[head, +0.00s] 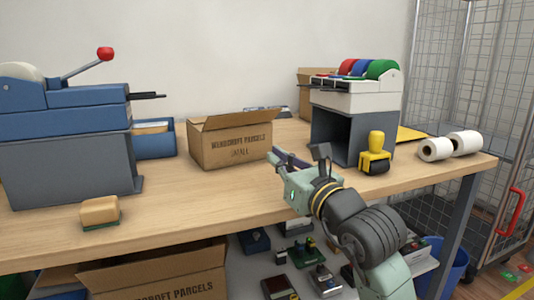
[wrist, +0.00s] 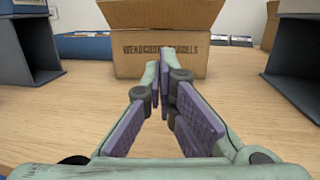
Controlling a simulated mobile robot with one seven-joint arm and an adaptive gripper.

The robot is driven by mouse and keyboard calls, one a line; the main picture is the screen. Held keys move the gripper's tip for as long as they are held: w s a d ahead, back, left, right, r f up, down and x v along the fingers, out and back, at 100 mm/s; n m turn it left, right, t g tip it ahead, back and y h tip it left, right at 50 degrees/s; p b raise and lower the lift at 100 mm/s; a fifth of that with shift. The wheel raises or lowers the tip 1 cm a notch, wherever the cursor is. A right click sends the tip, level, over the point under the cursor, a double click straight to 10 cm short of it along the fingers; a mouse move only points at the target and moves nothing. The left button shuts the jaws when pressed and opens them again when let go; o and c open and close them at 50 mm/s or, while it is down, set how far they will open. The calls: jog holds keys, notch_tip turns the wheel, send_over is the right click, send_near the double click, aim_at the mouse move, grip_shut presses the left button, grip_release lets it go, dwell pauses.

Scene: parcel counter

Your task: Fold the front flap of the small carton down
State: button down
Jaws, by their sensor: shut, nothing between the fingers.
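The small brown carton (head: 232,146) stands upright on the wooden counter with printing on its front face. Its top looks open in the head view. In the wrist view the carton (wrist: 165,62) is straight ahead, and its front flap (wrist: 160,14) sticks up and out along the top edge, cut by the frame's upper border. My gripper (head: 277,158) is shut and empty, in front of the carton near its right side in the head view. In the wrist view my gripper (wrist: 164,82) points at the carton's front face, below the flap; contact with the face cannot be told.
A blue press with a red-knobbed lever (head: 75,105) stands left. A grey stand with coloured rolls (head: 350,110), a yellow stamp (head: 375,153) and white rolls (head: 450,146) are right. A tan block (head: 100,211) lies near the front edge. Counter (head: 190,195) before the carton is clear.

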jog(key=p, duration=0.1)
send_near(242, 120)
jog(key=w+f, duration=0.1)
jog(key=w+a+f, duration=0.1)
jog(key=shift+w+a+f, duration=0.15)
jog(key=shift+w+f, duration=0.15)
jog(key=shift+f, duration=0.1)
jog(key=w+r, duration=0.1)
jog(key=r+p, duration=0.1)
jog(key=r, duration=0.1)
jog(key=shift+w+a, duration=0.4)
jog(key=shift+r+p, duration=0.15)
jog(key=shift+p, duration=0.2)
jog(key=shift+r+g+p, duration=0.2)
jog(key=shift+g+p, duration=0.2)
jog(key=shift+p, duration=0.05)
